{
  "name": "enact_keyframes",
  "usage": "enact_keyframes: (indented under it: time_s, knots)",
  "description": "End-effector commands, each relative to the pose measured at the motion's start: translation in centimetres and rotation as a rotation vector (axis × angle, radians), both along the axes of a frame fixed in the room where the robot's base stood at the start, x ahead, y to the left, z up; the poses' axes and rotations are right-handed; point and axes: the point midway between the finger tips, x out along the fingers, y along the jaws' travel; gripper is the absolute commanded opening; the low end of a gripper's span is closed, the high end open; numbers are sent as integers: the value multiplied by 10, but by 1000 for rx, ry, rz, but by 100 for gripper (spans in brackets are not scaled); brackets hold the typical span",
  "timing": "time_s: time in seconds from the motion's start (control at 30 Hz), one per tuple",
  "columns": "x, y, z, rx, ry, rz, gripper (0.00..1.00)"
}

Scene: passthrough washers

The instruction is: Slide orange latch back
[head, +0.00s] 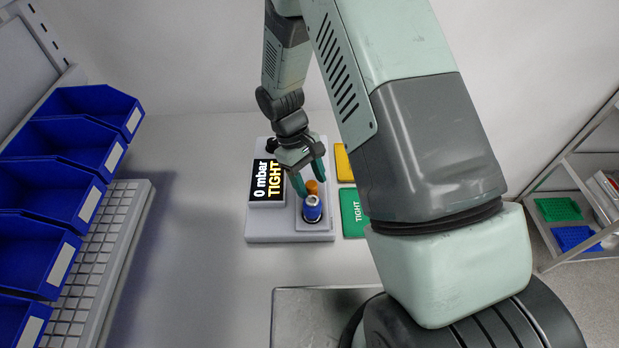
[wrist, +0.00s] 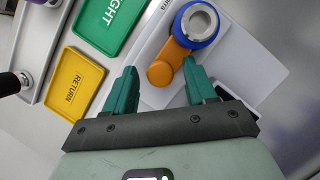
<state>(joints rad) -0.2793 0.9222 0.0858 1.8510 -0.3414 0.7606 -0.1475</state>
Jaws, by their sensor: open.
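The orange latch (wrist: 166,67) is a rounded lever. It joins the side of a blue ring with a grey metal collar (wrist: 196,27) on a light grey fixture. In the head view the orange latch (head: 311,187) shows just behind the blue ring (head: 312,210), on the grey base plate (head: 290,238). My gripper (head: 309,180) is open and points down over the fixture. In the wrist view my gripper's teal fingers (wrist: 160,82) stand to either side of the latch, with gaps visible. I cannot tell whether either finger touches it.
A black display (head: 268,180) reading "0 mbar TIGHT" stands left of the latch. A green TIGHT tray (head: 354,212) and a yellow RETURN tray (wrist: 76,85) lie beside the fixture. Blue bins (head: 60,170) line the left side. A grey metal tray (head: 315,300) sits in front.

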Motion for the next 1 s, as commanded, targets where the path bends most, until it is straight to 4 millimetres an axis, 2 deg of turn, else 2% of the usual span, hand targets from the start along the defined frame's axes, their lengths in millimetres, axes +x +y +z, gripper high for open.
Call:
enact_keyframes:
  time_s: [0.1, 0.47, 0.67, 0.9, 1.0]
  knots:
    - [0, 0, 0, 0, 0, 0, 54]
    - [0, 0, 0, 0, 0, 0, 0]
    - [0, 0, 0, 0, 0, 0, 0]
    - [25, 1, 0, 1, -2, -1, 0]
    - [29, 1, 0, 1, -1, 0, 0]
